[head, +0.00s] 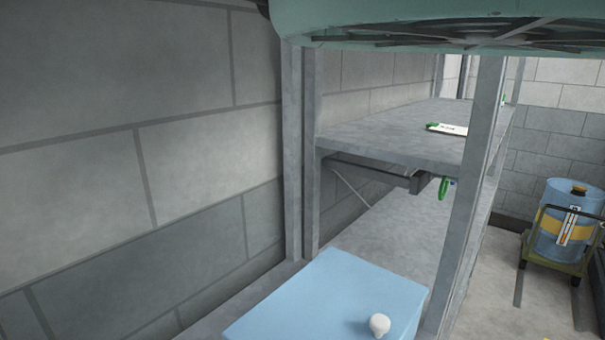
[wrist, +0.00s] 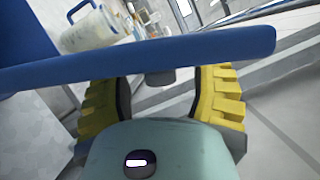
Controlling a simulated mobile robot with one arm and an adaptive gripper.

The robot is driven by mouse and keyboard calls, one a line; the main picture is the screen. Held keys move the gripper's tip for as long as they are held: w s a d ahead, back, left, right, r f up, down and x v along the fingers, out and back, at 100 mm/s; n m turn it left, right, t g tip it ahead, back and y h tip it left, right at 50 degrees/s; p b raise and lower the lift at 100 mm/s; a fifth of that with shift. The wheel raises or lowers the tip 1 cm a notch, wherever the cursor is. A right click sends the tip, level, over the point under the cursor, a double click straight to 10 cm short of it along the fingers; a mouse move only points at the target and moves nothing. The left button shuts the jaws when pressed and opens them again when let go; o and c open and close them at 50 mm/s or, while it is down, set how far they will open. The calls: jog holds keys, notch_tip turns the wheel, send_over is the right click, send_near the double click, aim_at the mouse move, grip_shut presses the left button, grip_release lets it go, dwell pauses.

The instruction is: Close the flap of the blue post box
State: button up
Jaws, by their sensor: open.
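A larger dark blue surface (wrist: 25,45) shows at the upper left. These may be parts of the blue post box and its flap, but I cannot tell which part is which, nor whether the fingers touch the bar. In the head view, my gripper is not visible and no flap can be made out.
A blue drum (head: 567,222) on a cart stands at the right. A grey block wall (head: 120,150) fills the left.

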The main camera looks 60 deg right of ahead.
grip_shut()
dwell(0.3)
